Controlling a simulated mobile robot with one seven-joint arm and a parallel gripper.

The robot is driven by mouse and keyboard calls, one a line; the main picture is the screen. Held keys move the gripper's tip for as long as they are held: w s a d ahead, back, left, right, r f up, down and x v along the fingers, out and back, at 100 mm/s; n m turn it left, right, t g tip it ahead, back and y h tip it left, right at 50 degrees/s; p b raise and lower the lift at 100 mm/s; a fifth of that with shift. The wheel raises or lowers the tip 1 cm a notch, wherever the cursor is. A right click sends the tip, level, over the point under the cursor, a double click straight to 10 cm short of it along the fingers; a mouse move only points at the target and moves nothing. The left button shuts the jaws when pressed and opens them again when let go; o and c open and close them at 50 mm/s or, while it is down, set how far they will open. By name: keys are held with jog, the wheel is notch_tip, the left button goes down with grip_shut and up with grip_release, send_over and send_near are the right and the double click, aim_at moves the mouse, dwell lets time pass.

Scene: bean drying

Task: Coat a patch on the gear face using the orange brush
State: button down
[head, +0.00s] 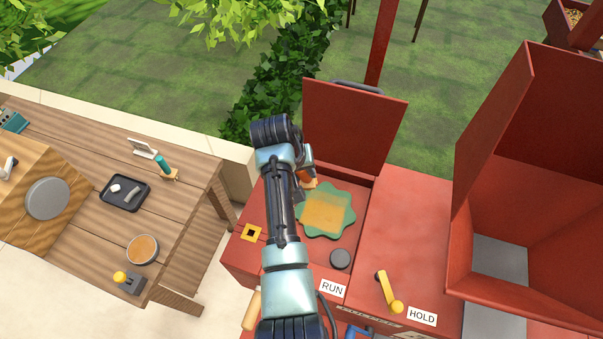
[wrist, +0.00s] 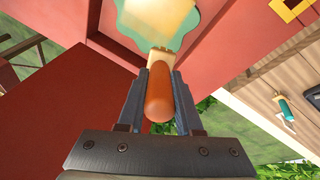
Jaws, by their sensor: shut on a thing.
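The green gear (head: 352,222) lies flat in the open compartment of the red machine. Its face carries a yellowish-tan patch (head: 326,212), which also shows in the wrist view (wrist: 160,12). My gripper (wrist: 160,80) is shut on the orange handle of the brush (wrist: 159,95). The brush's pale head reaches the gear's edge beside the patch in the wrist view; whether its bristles touch the face I cannot tell. In the head view the orange brush (head: 309,182) shows only in part beside my arm, at the gear's upper left.
The compartment's lid (head: 353,125) stands open behind the gear. A dark round knob (head: 340,259) and a yellow square piece (head: 251,232) lie near the gear. A wooden table (head: 90,222) at left holds a bowl (head: 142,249), a black tray (head: 125,206) and a teal-handled tool (head: 164,164).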

aim_at(303, 182)
notch_tip(303, 182, up, 2)
jog(key=shift+w+a+p, duration=0.1)
jog(key=shift+w+p, duration=0.05)
jog(key=shift+p, duration=0.4)
jog(key=shift+r+p, duration=0.35)
jog(key=shift+r, duration=0.2)
jog(key=shift+f, duration=0.1)
